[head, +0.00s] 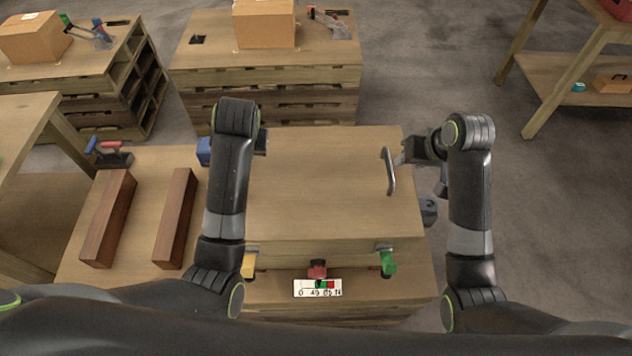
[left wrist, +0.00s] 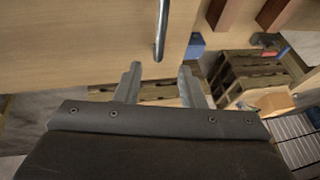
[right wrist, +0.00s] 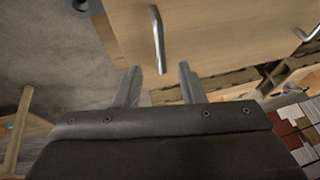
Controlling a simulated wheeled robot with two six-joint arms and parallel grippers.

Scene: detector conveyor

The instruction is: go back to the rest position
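A wooden box (head: 320,185) with a flat lid stands on the table in the middle of the head view. A grey metal handle (head: 389,170) is on its right side; it also shows in the right wrist view (right wrist: 157,38). Another handle (left wrist: 161,30) shows in the left wrist view; my left arm hides it in the head view. My right gripper (head: 402,159) is just right of the handle, open and empty in the right wrist view (right wrist: 160,70). My left gripper (left wrist: 157,72) is open and empty, apart from its handle, and mostly hidden in the head view.
Two brown bars (head: 108,220) (head: 175,218) lie left of the box. Yellow (head: 249,264), red (head: 317,269) and green (head: 388,262) parts sit along its front, above a white display (head: 317,288). Pallet tables with cardboard boxes (head: 264,24) stand behind. Open floor lies to the right.

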